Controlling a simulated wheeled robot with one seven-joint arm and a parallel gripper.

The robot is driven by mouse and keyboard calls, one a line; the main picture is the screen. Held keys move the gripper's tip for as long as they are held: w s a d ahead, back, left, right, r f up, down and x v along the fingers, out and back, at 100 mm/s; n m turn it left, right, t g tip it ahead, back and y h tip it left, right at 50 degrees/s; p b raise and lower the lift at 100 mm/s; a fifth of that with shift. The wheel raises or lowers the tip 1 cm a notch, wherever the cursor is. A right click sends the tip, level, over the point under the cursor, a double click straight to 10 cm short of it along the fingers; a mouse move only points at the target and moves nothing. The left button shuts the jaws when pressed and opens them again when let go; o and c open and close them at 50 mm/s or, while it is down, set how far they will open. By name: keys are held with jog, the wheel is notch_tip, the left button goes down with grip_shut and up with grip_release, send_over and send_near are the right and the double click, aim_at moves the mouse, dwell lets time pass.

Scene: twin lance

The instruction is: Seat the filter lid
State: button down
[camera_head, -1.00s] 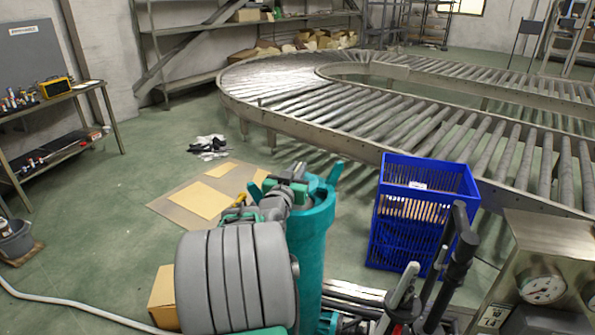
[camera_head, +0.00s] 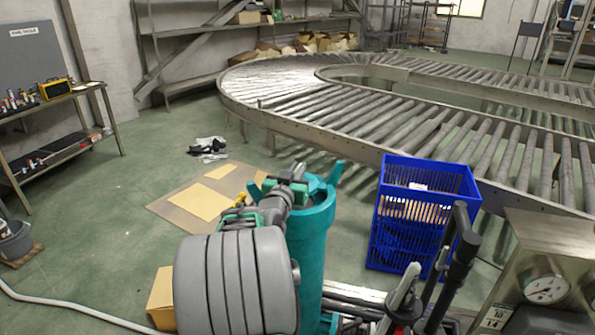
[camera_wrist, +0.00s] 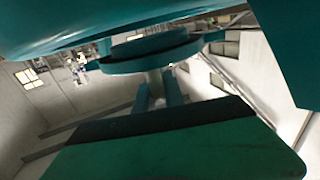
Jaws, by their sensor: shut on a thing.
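The teal filter housing (camera_head: 316,255) stands upright in front of me in the head view. Its top is partly hidden by my arm, and teal lugs stick up at the rim. My gripper (camera_head: 290,178) is at the housing's top, with its fingertips mostly hidden. In the wrist view a green finger with a dark edge fills the bottom. Beyond it is a round teal disc (camera_wrist: 150,54), apparently the filter lid, with a pale stem below. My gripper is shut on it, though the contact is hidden. Whether the lid touches the rim I cannot tell.
A blue crate (camera_head: 422,215) stands right of the housing, beside the roller conveyor (camera_head: 400,115). A gauge panel (camera_head: 540,275) is at the lower right. A cardboard sheet (camera_head: 195,200) and gloves (camera_head: 208,147) lie on the floor.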

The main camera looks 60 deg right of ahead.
jog(key=shift+f+b, duration=2.55)
jog(key=shift+b, duration=0.15)
jog(key=shift+r, duration=0.1)
jog(key=shift+r+p, duration=1.05)
jog(key=shift+r, duration=1.25)
jog(key=shift+f+b, duration=0.15)
jog(key=shift+b, duration=0.3)
jog(key=shift+b, duration=0.85)
jog(key=shift+f+b, duration=2.2)
jog(key=shift+b, duration=0.2)
